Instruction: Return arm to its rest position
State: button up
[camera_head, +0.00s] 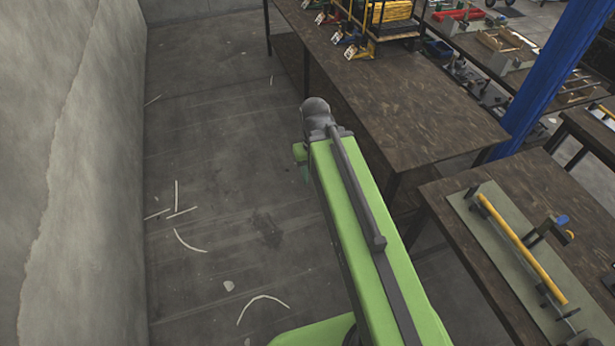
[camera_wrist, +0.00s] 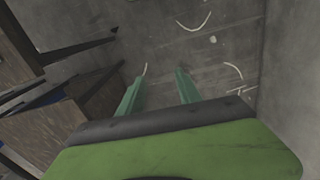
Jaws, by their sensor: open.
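My green arm reaches forward over the floor in the head view, left of the tables. My gripper is mostly hidden behind the end of the arm there; only a small bit of a teal finger shows. In the wrist view my gripper (camera_wrist: 158,84) has its two teal fingers spread apart with bare floor between and beyond them. It holds nothing and touches nothing that I can see.
A concrete wall (camera_head: 75,170) runs along the left. A nearer table (camera_head: 462,245) holds a long yellow bar on a plate. A blue post (camera_head: 548,75) stands right. The floor (camera_head: 215,130) is open.

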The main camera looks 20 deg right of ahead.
jog(key=a, duration=0.3)
jog(key=shift+a, duration=0.25)
notch_tip(320, 180, down, 3)
jog(key=b, duration=0.3)
jog(key=shift+r, duration=0.1)
jog(key=shift+c, duration=0.5)
jog(key=shift+d, duration=0.15)
